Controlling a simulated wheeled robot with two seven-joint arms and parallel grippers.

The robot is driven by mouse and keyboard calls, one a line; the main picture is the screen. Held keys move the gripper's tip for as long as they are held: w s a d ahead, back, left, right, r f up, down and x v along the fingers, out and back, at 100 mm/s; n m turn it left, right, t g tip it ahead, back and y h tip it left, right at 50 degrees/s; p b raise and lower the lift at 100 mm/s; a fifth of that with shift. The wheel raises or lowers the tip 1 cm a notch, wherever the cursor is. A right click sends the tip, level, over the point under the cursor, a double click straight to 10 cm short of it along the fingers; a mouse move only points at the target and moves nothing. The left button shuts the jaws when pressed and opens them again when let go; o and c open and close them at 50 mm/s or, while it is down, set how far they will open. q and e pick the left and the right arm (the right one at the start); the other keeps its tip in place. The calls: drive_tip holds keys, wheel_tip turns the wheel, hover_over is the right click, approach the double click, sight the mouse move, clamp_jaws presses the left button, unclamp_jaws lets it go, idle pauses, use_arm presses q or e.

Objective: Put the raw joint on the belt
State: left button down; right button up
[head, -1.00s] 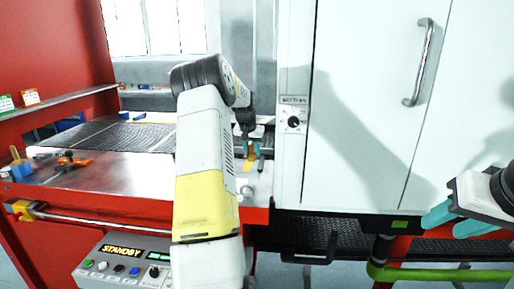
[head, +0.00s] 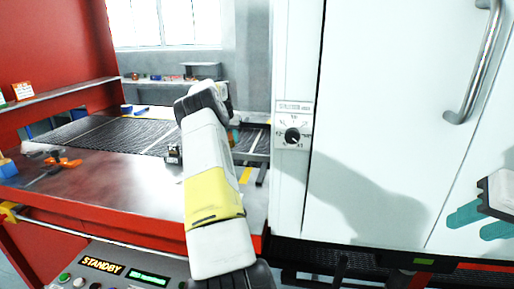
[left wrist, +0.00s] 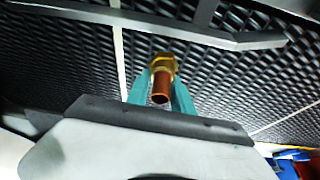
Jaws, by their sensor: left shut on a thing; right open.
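The raw joint (left wrist: 162,82), a copper tube stub with a brass-coloured nut, is held between the teal fingers of my left gripper (left wrist: 161,90) in the left wrist view. Dark mesh of the belt (left wrist: 60,62) fills the background behind it; I cannot tell whether the joint touches it. In the head view the belt (head: 75,133) runs behind the red-edged table, and my left arm reaches over it. There my left gripper (head: 235,137) is mostly hidden behind the arm, and the joint does not show. My right gripper (head: 480,218) is open and empty at the right edge.
A white cabinet (head: 370,120) with a dial (head: 292,136) stands right of the belt. An orange-handled tool (head: 62,162) lies on the metal tabletop (head: 120,185). A small metal piece (head: 174,154) stands near the belt edge. A control panel (head: 120,272) reads STANDBY.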

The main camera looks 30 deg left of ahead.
sight(232, 146)
use_arm(q)
drive_tip(key=shift+f, duration=2.1)
drive_tip(key=c, duration=1.1)
unclamp_jaws()
drive_tip(key=shift+f, duration=0.15)
drive_tip(key=v, duration=1.2)
